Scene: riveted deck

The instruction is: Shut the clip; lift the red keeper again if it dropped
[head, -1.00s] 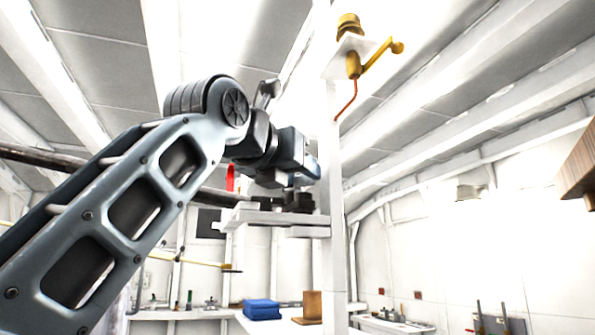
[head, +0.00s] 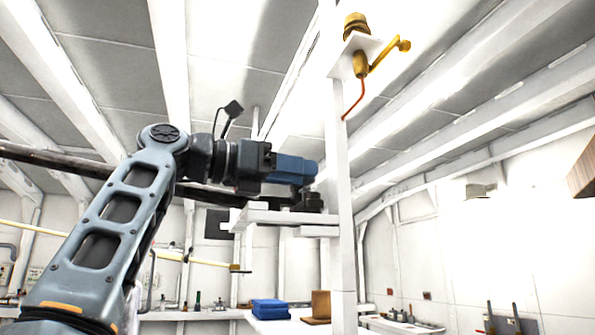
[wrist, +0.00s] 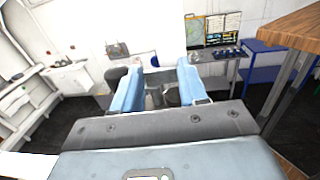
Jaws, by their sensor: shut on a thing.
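My gripper (head: 312,174) is level in the head view, its blue fingers pointing right towards the white post. In the wrist view the two blue fingers (wrist: 159,78) stand apart with a dark grey piece (wrist: 158,98) between them, and they are shut on it. A dark clip-like fitting (head: 308,203) sits at the right end of the white shelf, just below the fingertips. I cannot tell whether the held piece is part of this fitting, or whether the clip is shut.
A white post (head: 338,230) stands right of my gripper, with a brass crank (head: 385,58) high on it. The white shelf (head: 270,216) lies under my gripper. A dark pole (head: 60,158) runs behind my arm.

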